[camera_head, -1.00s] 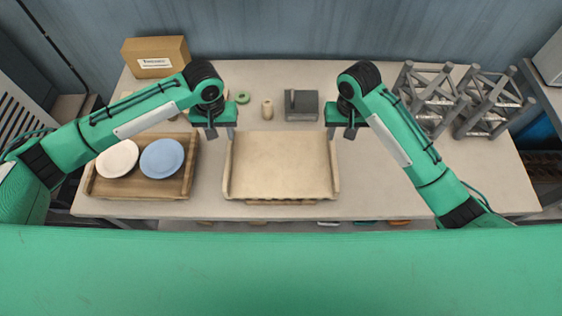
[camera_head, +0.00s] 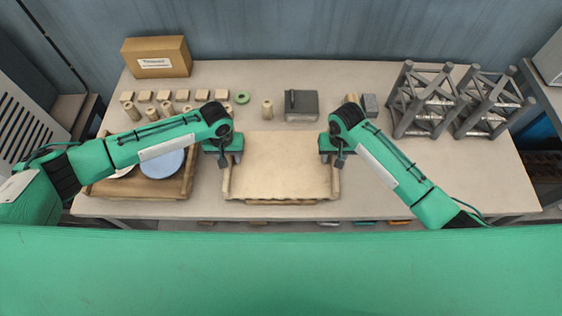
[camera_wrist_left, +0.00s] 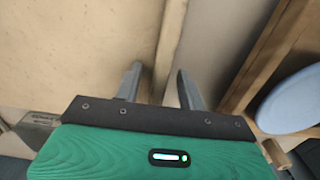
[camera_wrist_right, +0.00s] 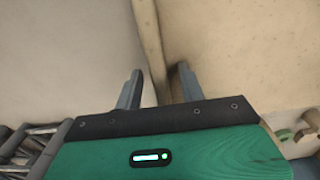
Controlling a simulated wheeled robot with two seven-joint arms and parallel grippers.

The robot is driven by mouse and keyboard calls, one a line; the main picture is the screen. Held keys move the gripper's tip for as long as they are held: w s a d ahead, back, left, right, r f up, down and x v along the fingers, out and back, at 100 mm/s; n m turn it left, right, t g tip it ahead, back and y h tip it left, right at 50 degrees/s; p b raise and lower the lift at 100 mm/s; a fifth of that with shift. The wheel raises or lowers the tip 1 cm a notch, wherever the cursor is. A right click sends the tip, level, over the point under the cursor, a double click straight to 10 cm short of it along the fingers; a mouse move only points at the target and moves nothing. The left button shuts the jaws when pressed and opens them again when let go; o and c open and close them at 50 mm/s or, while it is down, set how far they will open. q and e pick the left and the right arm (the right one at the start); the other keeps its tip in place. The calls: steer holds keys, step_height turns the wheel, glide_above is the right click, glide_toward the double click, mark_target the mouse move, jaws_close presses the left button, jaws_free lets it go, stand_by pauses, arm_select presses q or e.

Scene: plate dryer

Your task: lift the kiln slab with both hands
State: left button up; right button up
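The kiln slab (camera_head: 282,165) is a flat beige board with raised side rims, lying level at the front middle of the table. My left gripper (camera_head: 223,162) is at its left rim, and my right gripper (camera_head: 339,161) is at its right rim. In the left wrist view the slab's rim (camera_wrist_left: 172,40) runs between two spread fingers. In the right wrist view the other rim (camera_wrist_right: 150,40) likewise lies between spread fingers, with gaps showing. Contact with the rims cannot be told.
A wooden tray (camera_head: 100,190) with a blue plate (camera_head: 160,164) and a pale plate lies left, partly under my left arm. Behind are a cardboard box (camera_head: 157,57), small blocks and cylinders, a green ring (camera_head: 242,98) and a grey block (camera_head: 301,104). Grey lattice frames (camera_head: 425,100) stand right.

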arm_select(q)
jaws_close()
arm_select(e)
jaws_close()
arm_select(q)
steer(key=shift+r, duration=0.1)
arm_select(e)
steer(key=shift+w+r, duration=0.1)
stand_by(1.0)
